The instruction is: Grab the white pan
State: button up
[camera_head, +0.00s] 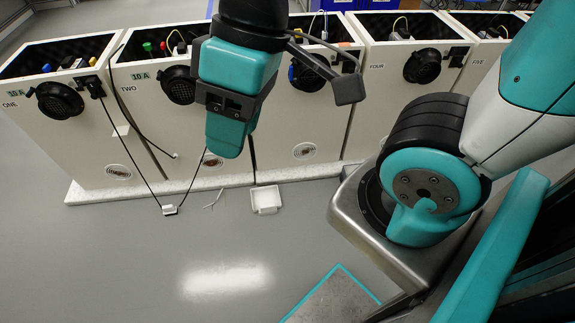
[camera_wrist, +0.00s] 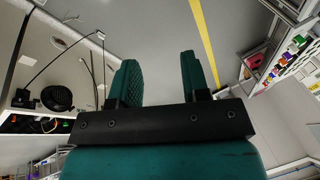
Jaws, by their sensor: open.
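The white pan (camera_head: 266,200) is a small square tray with raised edges. It lies on the grey floor in front of the cabinet row, near the white base strip. My gripper (camera_head: 226,140) hangs above and to the left of the pan in the head view, apart from it. In the wrist view my gripper (camera_wrist: 156,72) shows two teal fingers spread apart with nothing between them. I cannot make out the pan in the wrist view.
White cabinets (camera_head: 90,135) with black round vents stand in a row behind the pan. Black cords hang down to a small white block (camera_head: 169,210) on the floor. Thin white scraps (camera_head: 213,200) lie left of the pan. The floor in front is clear.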

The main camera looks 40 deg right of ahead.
aim_at(266, 200)
jog(key=z, duration=0.65)
jog(key=i, duration=0.85)
jog(key=z, duration=0.45)
